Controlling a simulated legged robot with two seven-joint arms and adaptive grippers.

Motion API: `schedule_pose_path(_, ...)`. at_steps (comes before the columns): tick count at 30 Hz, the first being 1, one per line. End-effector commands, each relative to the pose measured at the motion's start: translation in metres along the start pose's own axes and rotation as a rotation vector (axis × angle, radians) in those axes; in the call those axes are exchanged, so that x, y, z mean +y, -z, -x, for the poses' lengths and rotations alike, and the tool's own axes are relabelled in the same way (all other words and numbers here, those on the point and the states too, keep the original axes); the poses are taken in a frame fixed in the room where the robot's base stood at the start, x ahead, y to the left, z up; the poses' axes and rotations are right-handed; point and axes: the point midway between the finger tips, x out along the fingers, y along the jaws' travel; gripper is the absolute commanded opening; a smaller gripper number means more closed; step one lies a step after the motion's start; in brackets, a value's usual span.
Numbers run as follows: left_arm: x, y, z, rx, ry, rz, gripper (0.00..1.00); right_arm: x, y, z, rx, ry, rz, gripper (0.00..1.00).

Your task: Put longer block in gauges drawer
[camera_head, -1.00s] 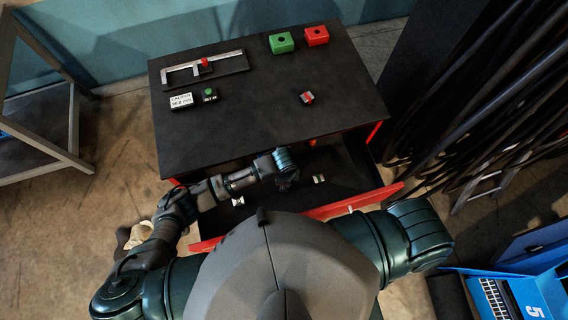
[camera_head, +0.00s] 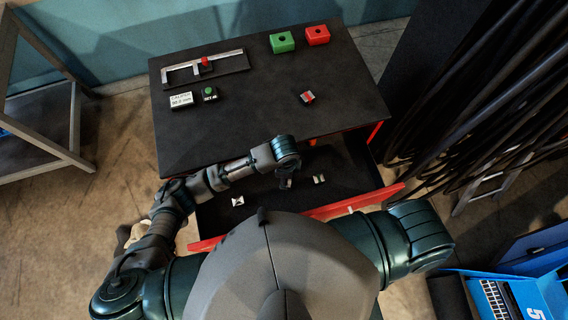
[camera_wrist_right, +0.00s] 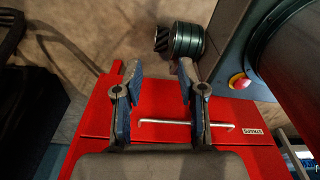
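A dark drawer (camera_head: 355,207) with a red front stands open below the black cabinet top. A small red-and-silver block (camera_head: 307,98) lies on the top, right of centre. I cannot tell which block is longer. My left gripper (camera_head: 285,183) points down over the drawer, between the two pieces; its fingers are too small and dark to read. My right gripper (camera_wrist_right: 159,68) shows in the right wrist view, open and empty, over a red front with a silver handle (camera_wrist_right: 185,123).
A caliper (camera_head: 204,68) lies at the back left of the cabinet top, with a white label (camera_head: 181,101) and a green-buttoned box (camera_head: 209,95) before it. Green (camera_head: 281,42) and red (camera_head: 317,35) boxes stand at the back. Black cables (camera_head: 470,100) hang at the right.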

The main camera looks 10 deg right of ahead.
Motion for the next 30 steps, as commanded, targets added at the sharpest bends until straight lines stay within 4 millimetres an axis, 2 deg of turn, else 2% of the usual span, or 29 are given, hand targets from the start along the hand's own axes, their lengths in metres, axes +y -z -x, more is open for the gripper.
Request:
schedule_pose_path(3, 0.000, 0.001, 0.023, 0.001, 0.003, -0.002, 0.63, 0.005, -0.001, -0.002, -0.002, -0.005, 0.002, 0.40)
schedule_pose_path(9, 0.000, 0.000, 0.043, 0.002, 0.000, 0.000, 0.63, 0.012, -0.003, -0.002, -0.003, -0.014, 0.005, 0.40)
schedule_pose_path(20, 0.001, -0.001, 0.046, 0.001, -0.001, 0.000, 0.63, 0.015, -0.004, -0.002, -0.004, -0.017, 0.004, 0.40)
schedule_pose_path(30, 0.000, 0.000, 0.047, 0.007, -0.001, 0.013, 0.63, 0.006, -0.001, -0.002, -0.001, -0.007, 0.000, 0.40)
